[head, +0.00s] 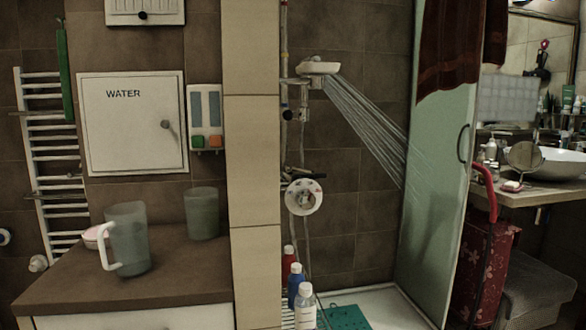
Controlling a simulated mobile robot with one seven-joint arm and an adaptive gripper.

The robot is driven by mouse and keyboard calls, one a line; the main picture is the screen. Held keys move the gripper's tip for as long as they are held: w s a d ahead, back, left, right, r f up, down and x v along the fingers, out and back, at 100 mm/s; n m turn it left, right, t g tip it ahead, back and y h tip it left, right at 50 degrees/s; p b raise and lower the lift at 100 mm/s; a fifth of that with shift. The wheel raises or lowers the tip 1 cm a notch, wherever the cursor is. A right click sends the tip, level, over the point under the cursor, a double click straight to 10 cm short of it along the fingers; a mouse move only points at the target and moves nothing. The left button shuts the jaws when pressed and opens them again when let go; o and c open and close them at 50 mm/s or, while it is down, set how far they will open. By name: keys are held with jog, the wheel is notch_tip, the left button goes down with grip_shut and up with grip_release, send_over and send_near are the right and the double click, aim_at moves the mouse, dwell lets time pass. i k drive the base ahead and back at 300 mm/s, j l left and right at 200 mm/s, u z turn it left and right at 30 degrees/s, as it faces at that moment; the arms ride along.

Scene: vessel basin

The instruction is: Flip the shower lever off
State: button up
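The shower head (318,67) is on the tiled wall in the middle of the head view. Water streams (365,120) run from it down to the right. Below it, a round pale shower control plate (303,197) sits on the wall beside the pipes, with a small dark fitting at its centre. The lever is too small to make out clearly, so its position cannot be told. My gripper is not in view.
A glass shower panel (436,190) stands right of the spray. Several bottles (305,306) stand below the control. A tiled pillar (252,160) separates the shower from a counter (165,275) with a grey pitcher (128,238) and cup (202,214). A red bag (485,265) stands at right.

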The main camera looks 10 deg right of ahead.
aim_at(289, 167)
jog(key=i+l+z, duration=0.1)
jog(key=l, duration=0.3)
jog(key=i+l+z, duration=0.1)
jog(key=l, duration=0.25)
jog(key=i+l+z, duration=0.15)
jog(key=i+l, duration=0.15)
jog(key=i+l+z, duration=0.1)
jog(key=l, duration=0.3)
jog(key=i, duration=0.1)
